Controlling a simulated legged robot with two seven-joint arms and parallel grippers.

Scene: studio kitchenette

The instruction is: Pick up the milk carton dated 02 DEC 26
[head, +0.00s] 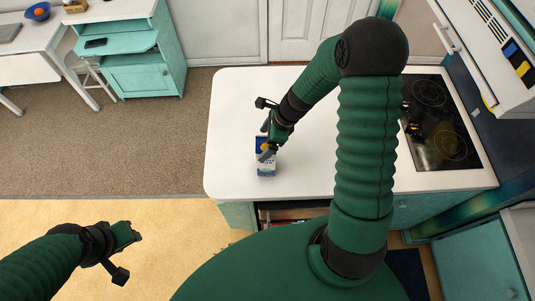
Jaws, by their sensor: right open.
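A small blue and white carton (265,166) stands on the white counter, left of its middle. Its printed date is too small to read. My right gripper (266,150) is open at the top of the carton, reaching down from above and partly covering it. I cannot tell whether its fingers touch the carton. My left gripper (138,238) is at the lower left, over the floor and away from the counter. Whether its jaws are open or shut does not show.
The white counter (235,115) is clear left of and behind the carton. A black cooktop (455,125) is at its right end. A teal cabinet (145,75) and a white table (25,68) with a blue bowl (38,12) stand at the upper left.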

